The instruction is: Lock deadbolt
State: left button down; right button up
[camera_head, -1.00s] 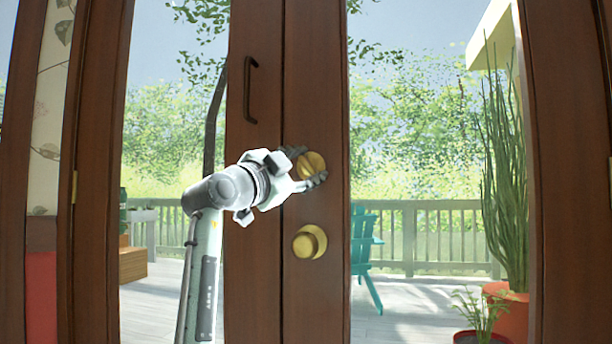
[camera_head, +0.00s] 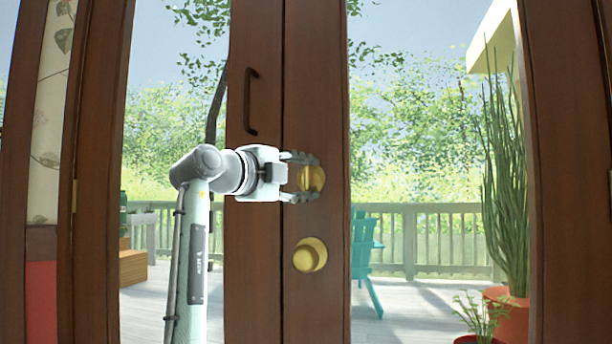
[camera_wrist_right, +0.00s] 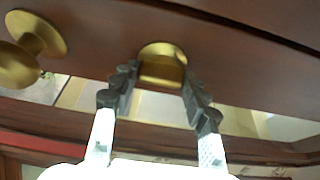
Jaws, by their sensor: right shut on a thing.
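The brass deadbolt (camera_head: 314,178) is on the brown wooden door, above a round brass knob (camera_head: 310,255). My right gripper (camera_head: 309,178) comes from the left, one finger above and one below the deadbolt, shut on its turn piece. In the right wrist view the deadbolt (camera_wrist_right: 162,65) sits between the tips of my right gripper (camera_wrist_right: 159,78), which partly cover its sides. The knob (camera_wrist_right: 25,52) shows at the upper left there. The bolt itself is not visible. My left gripper is not in view.
A dark pull handle (camera_head: 250,100) is on the door panel left of the deadbolt. Glass panes flank the door's wooden stiles. Beyond the glass are a deck with a railing, a teal chair (camera_head: 366,260) and a potted cactus (camera_head: 507,180).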

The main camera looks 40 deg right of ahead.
dwell(0.5)
jog(key=o, duration=1.2)
jog(key=shift+c, duration=0.2)
jog(key=v, duration=1.2)
